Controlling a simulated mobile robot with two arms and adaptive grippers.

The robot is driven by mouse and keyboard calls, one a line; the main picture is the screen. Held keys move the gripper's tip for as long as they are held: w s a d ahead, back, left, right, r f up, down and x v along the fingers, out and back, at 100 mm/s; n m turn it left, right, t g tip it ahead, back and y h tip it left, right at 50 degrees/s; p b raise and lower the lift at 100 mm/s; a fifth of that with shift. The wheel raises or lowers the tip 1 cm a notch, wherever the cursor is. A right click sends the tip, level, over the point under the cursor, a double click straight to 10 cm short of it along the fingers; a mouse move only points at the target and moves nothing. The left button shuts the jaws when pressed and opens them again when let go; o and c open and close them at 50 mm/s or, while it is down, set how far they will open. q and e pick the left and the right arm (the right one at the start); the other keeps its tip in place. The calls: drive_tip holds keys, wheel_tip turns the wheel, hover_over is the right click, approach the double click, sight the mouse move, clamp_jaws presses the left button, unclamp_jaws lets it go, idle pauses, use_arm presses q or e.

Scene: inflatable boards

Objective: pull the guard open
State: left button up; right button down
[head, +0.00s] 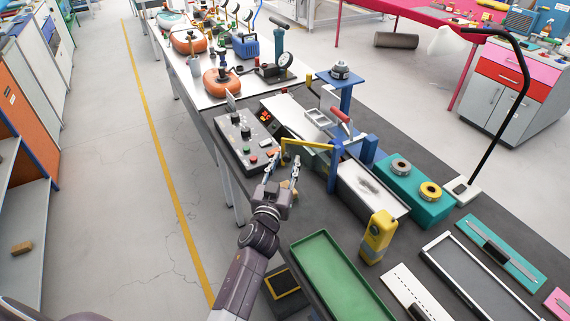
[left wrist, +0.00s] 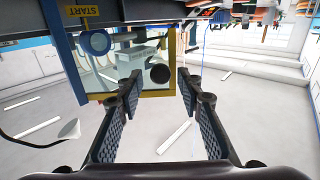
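The guard is a clear panel in a yellow frame (head: 306,144) on the press at the middle of the head view. In the left wrist view its yellow frame (left wrist: 128,96) shows close ahead, with a round black knob (left wrist: 160,73) on the panel. My left gripper (head: 284,164) is open in front of the guard. In the left wrist view the knob appears between the tips of its fingers (left wrist: 159,82); I cannot tell whether either finger touches it. My right gripper is not in view.
A control box (head: 246,145) with knobs and buttons stands left of the guard. A blue post (head: 347,105) and a red-handled tool (head: 341,117) are behind it. The aisle floor at left is clear.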

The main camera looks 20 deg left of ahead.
use_arm(q)
drive_tip(key=shift+s+f, duration=0.15)
drive_tip(key=shift+s, duration=0.45)
drive_tip(key=s, duration=0.6)
drive_tip(key=shift+s+d, duration=0.15)
drive_tip(key=shift+d, duration=0.2)
